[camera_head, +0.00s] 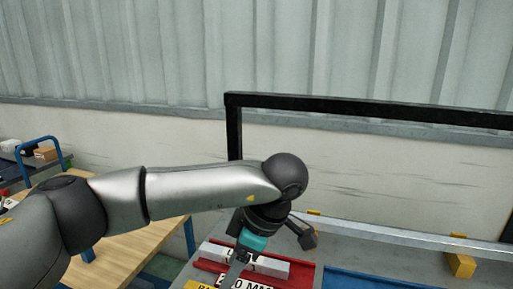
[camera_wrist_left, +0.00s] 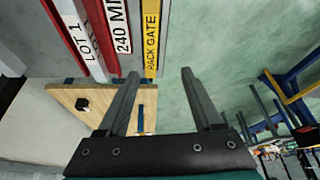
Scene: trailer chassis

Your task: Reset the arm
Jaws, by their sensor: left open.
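My left arm (camera_head: 200,192) reaches in from the left in the head view and bends down at its dark wrist. My left gripper (camera_head: 234,272) hangs beside the red tray (camera_head: 212,250), its lower end near the picture's bottom edge. In the left wrist view the two fingers of the left gripper (camera_wrist_left: 159,72) stand well apart, with nothing between them. My right gripper is in neither view.
A white bar (camera_head: 262,265) lies at the red tray. A blue tray (camera_head: 350,279) and yellow block (camera_head: 461,265) are to the right. A black frame (camera_head: 350,106) stands behind. A wooden table (camera_head: 130,250) is at left. A yellow RACK GATE label (camera_wrist_left: 151,38) shows in the wrist view.

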